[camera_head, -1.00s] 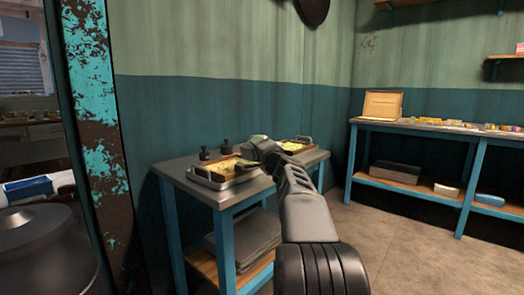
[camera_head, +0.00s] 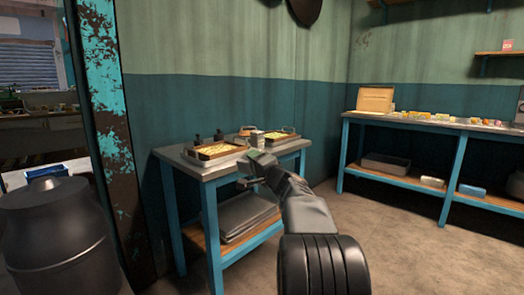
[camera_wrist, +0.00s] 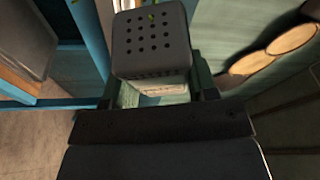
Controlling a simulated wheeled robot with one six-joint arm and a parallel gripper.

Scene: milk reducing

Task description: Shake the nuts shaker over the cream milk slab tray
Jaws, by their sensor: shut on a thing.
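In the wrist view the nuts shaker (camera_wrist: 150,45) has a dark lid with many holes and a pale, labelled body. A few green bits lie on the lid. My gripper (camera_wrist: 157,92) is shut on its body, with a finger on each side. In the head view my gripper (camera_head: 258,163) is in front of the table's right part, near its front edge. I cannot clearly make out the held shaker there. A tray with a yellowish slab (camera_head: 216,151) is on the left of the tabletop. Another such tray (camera_head: 278,137) is farther back right, beyond my gripper.
The blue-legged table (camera_head: 209,231) has dark flat trays (camera_head: 240,218) on its lower shelf. Small dark bottles (camera_head: 219,135) stand behind the left tray. A dark barrel (camera_head: 55,235) is at the left. A long bench (camera_head: 420,127) lines the right, with open floor before it.

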